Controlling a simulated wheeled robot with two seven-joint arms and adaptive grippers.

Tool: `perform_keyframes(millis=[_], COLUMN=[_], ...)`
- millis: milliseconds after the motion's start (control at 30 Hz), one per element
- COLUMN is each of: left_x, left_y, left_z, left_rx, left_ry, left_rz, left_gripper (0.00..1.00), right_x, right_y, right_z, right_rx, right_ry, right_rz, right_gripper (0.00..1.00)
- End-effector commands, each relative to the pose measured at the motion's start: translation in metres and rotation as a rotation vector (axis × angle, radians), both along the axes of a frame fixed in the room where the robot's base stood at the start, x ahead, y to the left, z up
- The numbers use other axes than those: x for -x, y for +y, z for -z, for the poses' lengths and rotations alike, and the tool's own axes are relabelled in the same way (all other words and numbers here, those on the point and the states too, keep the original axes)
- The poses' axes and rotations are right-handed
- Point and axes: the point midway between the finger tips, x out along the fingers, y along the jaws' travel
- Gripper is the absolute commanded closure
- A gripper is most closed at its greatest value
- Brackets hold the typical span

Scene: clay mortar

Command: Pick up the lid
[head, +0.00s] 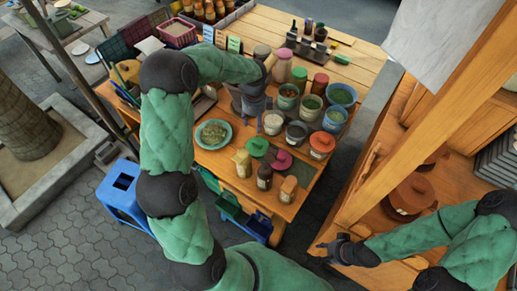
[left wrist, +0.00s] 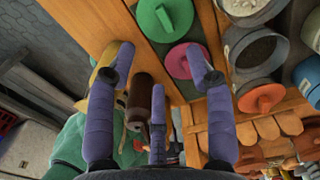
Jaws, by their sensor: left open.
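Several lids are in view, and I cannot tell which one the task means. A green lid (head: 257,147) and a pink lid (head: 281,160) lie on the wooden table. The left wrist view shows the green lid (left wrist: 165,16) and the pink lid (left wrist: 180,62) beyond my open fingers. An orange lid (head: 322,142) tops a jar to their right. My left gripper (head: 256,108) is open and empty above the table, behind the green lid in the head view. My right gripper (head: 336,248) is low beside the right-hand shelf; its finger state is unclear.
Bowls and jars, including a white-filled pot (head: 273,122), crowd the table (head: 215,165) right of my left gripper. A teal plate (head: 213,134) lies to the left. Small bottles (head: 264,177) stand near the front edge. A lidded clay pot (head: 412,195) sits on the right shelf.

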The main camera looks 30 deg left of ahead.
Motion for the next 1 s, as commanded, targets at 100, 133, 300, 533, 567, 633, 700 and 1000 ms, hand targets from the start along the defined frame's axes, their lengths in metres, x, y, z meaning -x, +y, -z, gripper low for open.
perform_keyframes(millis=[100,133,300,533,567,633,700,1000], left_x=[0.0,0.0,0.0,0.001,0.001,0.001,0.001,0.0], left_y=[0.0,0.0,0.0,0.0,0.0,0.0,0.0,-0.003], left_z=[0.02,0.023,0.031,0.053,0.058,0.069,0.078,0.1], left_rx=[0.0,0.0,0.0,0.0,0.0,0.001,0.001,0.0], left_ry=[0.0,0.0,0.0,0.002,0.003,0.003,0.003,0.001], left_rz=[0.0,0.0,0.0,0.0,0.001,0.0,0.0,0.0], left_gripper=[0.47,0.47,0.47,0.47,0.47,0.47,0.47,0.47], right_x=[0.0,0.0,0.0,0.0,0.0,0.0,0.0,0.0], right_y=[0.0,0.0,0.0,0.0,0.0,0.0,0.0,0.0], right_z=[0.02,0.023,0.03,0.035,0.036,0.039,0.041,0.048], right_rx=[0.0,0.0,0.0,0.0,0.0,0.0,0.0,0.0], right_ry=[0.0,0.0,0.0,0.0,0.0,0.0,0.0,0.0], right_rz=[0.0,0.0,0.0,0.0,0.0,0.0,0.0,0.0], right_gripper=[0.6,0.6,0.6,0.6,0.6,0.6,0.6,0.6])
